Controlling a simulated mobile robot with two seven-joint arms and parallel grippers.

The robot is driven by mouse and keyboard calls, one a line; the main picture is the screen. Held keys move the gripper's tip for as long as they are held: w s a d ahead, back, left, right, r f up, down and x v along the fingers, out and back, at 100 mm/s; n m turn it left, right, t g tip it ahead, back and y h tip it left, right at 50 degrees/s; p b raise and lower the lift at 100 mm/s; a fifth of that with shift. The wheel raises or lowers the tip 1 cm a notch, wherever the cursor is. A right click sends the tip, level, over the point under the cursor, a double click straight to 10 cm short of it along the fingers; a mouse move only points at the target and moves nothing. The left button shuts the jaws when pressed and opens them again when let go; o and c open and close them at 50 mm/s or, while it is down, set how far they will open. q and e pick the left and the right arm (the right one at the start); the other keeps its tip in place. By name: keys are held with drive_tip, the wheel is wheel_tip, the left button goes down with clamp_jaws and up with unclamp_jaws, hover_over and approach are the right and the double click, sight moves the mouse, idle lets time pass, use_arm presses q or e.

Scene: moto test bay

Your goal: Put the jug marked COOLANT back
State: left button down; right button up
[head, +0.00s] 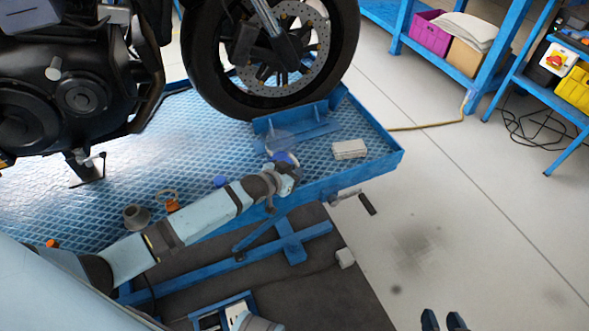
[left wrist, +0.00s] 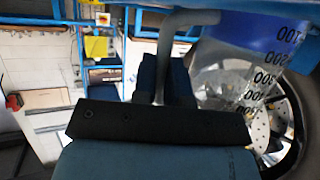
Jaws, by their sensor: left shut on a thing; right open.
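A clear jug with blue liquid (head: 284,157) is at the far end of my left arm, near the motorcycle's front wheel. My left gripper (head: 284,172) is shut on it. In the left wrist view the jug (left wrist: 222,75) appears upside down, with dark scale numbers and a grey handle; the dark fingers of my left gripper (left wrist: 165,80) close on that handle. No COOLANT mark is readable. I cannot tell whether the jug touches the blue platform (head: 330,178). My right gripper (head: 443,320) is open and empty at the bottom edge, over the floor.
A light grey box (head: 349,149) lies right of the jug. A grey cup (head: 136,217), an orange item (head: 172,205) and a blue round item (head: 220,181) are on the platform to the left. The front wheel (head: 215,75) stands behind. Floor at right is mostly clear.

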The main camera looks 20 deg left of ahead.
use_arm(q)
drive_tip(key=shift+f, duration=0.6)
use_arm(e)
drive_tip(key=shift+f, duration=0.25)
idle(0.6)
use_arm(q)
drive_tip(key=c, duration=1.1)
unclamp_jaws()
drive_tip(key=shift+v, duration=0.95)
drive_tip(key=p+v, duration=0.3)
drive_tip(key=v, duration=0.9)
drive_tip(key=shift+d, duration=0.1)
use_arm(e)
drive_tip(key=shift+s+d+r, duration=0.15)
drive_tip(key=shift+d+r, duration=0.1)
drive_tip(key=shift+d, duration=0.05)
